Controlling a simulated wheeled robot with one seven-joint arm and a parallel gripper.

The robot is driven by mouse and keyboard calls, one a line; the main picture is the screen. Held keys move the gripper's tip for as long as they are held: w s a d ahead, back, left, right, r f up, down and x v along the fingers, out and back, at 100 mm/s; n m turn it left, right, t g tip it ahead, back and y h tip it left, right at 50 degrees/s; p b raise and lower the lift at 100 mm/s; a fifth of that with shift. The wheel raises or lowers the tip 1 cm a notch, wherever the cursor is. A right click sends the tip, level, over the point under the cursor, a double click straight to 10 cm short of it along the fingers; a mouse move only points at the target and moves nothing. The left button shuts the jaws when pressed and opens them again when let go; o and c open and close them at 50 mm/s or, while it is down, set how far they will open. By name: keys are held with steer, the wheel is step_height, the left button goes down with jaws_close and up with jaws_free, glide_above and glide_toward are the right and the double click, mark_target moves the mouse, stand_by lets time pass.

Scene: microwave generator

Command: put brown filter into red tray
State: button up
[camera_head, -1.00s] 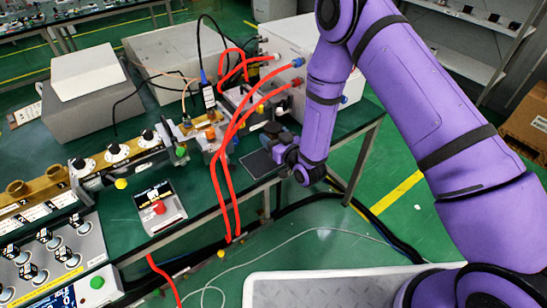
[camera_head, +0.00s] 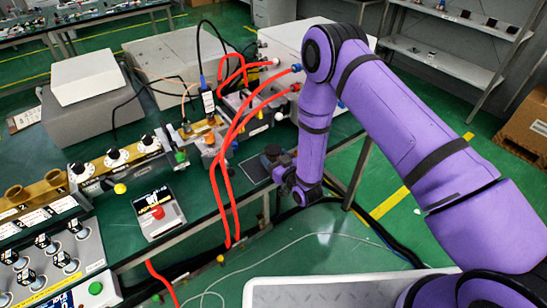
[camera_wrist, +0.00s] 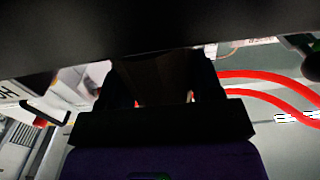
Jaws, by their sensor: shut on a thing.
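My gripper (camera_head: 272,158) is at the right end of the green workbench, beside a flat dark pad (camera_head: 254,170). In the wrist view, my gripper (camera_wrist: 165,95) is shut on a dark brownish thing (camera_wrist: 160,72) between its fingers. It is probably the brown filter, but the picture is too dark to be sure of its shape. In the head view the held thing cannot be told apart from the dark fingers. I cannot make out a red tray in either view.
Red hoses (camera_head: 216,185) loop over the bench edge just left of my gripper. A white box (camera_head: 290,45) stands behind it. A small box with a red button (camera_head: 158,212) sits further left. Open floor (camera_head: 330,225) lies in front of the bench.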

steer(key=shift+f, duration=0.1)
steer(key=o, duration=0.9)
steer(key=shift+o, duration=0.2)
